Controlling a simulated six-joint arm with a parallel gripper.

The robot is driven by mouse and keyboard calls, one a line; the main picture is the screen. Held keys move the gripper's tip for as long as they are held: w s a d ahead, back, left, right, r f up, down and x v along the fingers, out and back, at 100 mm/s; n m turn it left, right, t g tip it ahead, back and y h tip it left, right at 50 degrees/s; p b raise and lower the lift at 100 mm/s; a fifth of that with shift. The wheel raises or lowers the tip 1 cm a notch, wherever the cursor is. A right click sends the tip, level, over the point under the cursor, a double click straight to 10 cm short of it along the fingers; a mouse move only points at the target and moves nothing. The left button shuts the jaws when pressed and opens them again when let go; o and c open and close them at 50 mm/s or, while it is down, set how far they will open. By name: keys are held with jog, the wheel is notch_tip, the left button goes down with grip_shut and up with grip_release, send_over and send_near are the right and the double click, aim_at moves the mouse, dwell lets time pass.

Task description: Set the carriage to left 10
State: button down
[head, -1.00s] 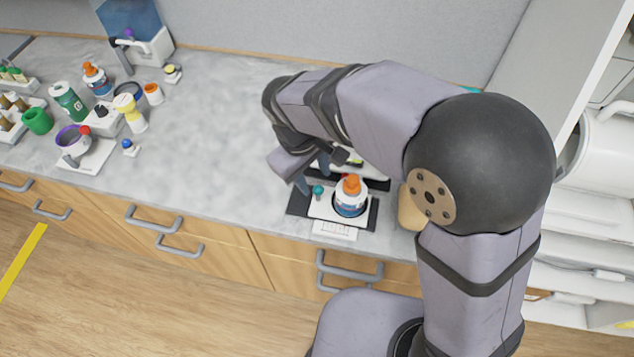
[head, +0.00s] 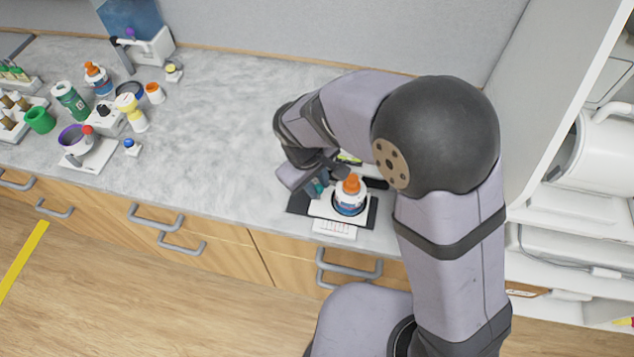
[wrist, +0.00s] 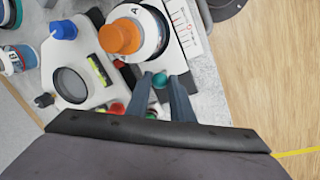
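The white carriage (head: 323,208) sits on a dark base (head: 298,203) near the counter's front edge. It carries a white bottle with an orange cap (head: 351,186), also seen from above in the wrist view (wrist: 120,37). A teal knob (wrist: 160,81) stands on the carriage beside the bottle. My gripper (wrist: 164,80) is down at the knob, one finger on each side. I cannot tell whether the fingers press on it. A printed scale card (head: 335,229) lies along the front; its marks show in the wrist view (wrist: 183,25) but are too small to read.
Behind the carriage is a white device with a blue knob (wrist: 63,30), a round dark window and a yellow-green level. Bottles, cups and racks crowd the far left counter, including a green bottle (head: 71,101). The middle counter (head: 210,130) is clear.

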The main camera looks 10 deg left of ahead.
jog(key=shift+a, duration=1.7)
jog(key=c, duration=1.6)
grip_release()
jog(key=shift+d, duration=0.2)
jog(key=shift+o, duration=0.2)
jog(key=shift+r, duration=0.1)
notch_tip(320, 180, up, 7)
jog(key=s+b, duration=0.1)
jog(key=b, duration=0.1)
jog(key=shift+a, duration=0.45)
